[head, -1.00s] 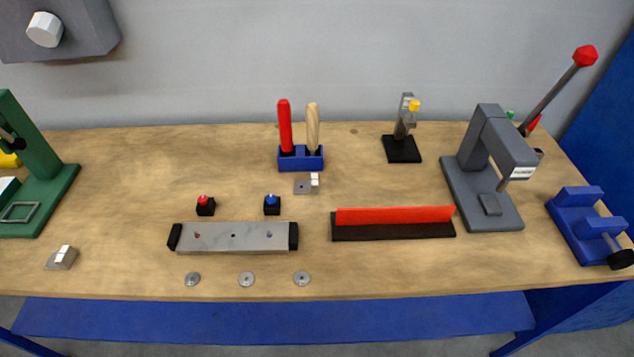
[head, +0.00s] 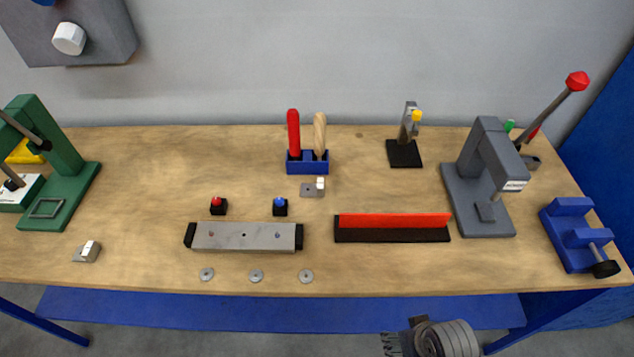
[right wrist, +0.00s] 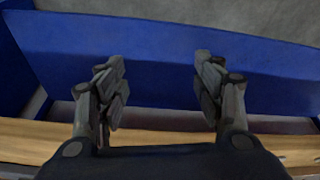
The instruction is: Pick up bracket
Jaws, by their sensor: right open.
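Two small grey metal pieces that look like brackets, each with a white block on it, lie on the wooden table. One bracket (head: 308,190) lies flat in front of the blue tool holder. The other bracket (head: 83,253) is near the front edge at the left. My right gripper (head: 393,344) shows at the bottom of the head view, in front of the table and away from both pieces. In the right wrist view its two fingers (right wrist: 158,78) are apart with nothing between them. My left gripper is not in view.
A metal bar (head: 243,237) with black ends lies behind several washers (head: 256,276). A red strip on a black base (head: 392,235), a grey press (head: 480,185) and a blue vise (head: 577,237) stand to the right. A blue shelf (head: 270,306) runs below the front edge.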

